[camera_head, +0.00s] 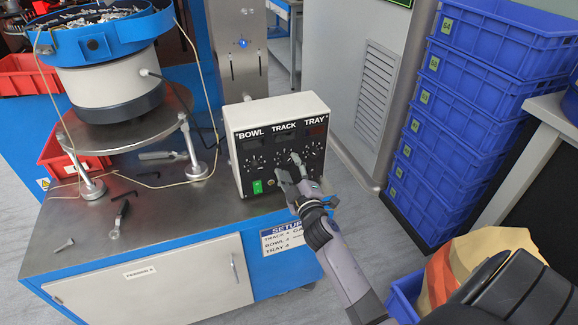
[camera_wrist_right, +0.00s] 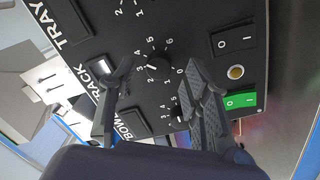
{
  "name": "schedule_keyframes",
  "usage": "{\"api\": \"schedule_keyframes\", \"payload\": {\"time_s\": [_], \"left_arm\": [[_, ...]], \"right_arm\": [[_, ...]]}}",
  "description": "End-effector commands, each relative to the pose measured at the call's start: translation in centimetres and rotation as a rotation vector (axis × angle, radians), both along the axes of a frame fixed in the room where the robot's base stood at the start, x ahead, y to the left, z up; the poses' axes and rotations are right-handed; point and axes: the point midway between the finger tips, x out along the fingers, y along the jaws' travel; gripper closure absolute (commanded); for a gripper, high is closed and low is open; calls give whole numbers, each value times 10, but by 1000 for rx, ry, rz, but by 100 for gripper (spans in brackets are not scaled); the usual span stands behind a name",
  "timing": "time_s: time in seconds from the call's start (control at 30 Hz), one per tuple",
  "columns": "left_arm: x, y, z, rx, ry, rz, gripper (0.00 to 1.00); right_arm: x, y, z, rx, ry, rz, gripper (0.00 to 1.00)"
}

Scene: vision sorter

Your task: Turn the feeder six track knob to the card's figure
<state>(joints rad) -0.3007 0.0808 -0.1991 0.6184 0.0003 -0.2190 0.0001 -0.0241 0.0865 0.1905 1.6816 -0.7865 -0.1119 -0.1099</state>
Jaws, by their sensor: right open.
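A white control box (camera_head: 278,110) with a black front panel stands on the feeder bench, labelled BOWL, TRACK and TRAY. In the right wrist view the black track knob (camera_wrist_right: 158,67) sits inside a printed ring of figures. My right gripper (camera_head: 289,168) is open in front of the panel's middle column. In the wrist view its two fingers lie on either side of the track knob, with gaps showing; I cannot tell how near the tips are. The pointer's exact setting is unclear. The setup card (camera_head: 283,238) on the bench front lists track, bowl and tray; its figures are too small to read surely. My left gripper is not in view.
A green switch (camera_head: 257,186) is low on the panel, and it also shows near the right finger in the wrist view (camera_wrist_right: 241,100). A blue bowl feeder (camera_head: 105,45) stands left. Loose tools lie on the bench top (camera_head: 165,220). Blue crates (camera_head: 450,130) are stacked right.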

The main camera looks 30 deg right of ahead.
Motion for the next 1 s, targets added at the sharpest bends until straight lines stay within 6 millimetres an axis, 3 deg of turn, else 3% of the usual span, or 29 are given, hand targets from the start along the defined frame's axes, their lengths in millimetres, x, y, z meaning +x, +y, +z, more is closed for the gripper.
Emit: {"api": "schedule_keyframes", "payload": {"time_s": [0.3, 0.5, 1.0], "left_arm": [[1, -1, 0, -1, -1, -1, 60], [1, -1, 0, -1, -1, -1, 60], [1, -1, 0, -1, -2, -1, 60]], "right_arm": [[-66, 18, -4, 4, 4, -2, 56], [-94, 26, -4, 2, 2, -1, 56], [-103, 28, -4, 0, 1, 0, 56]]}}
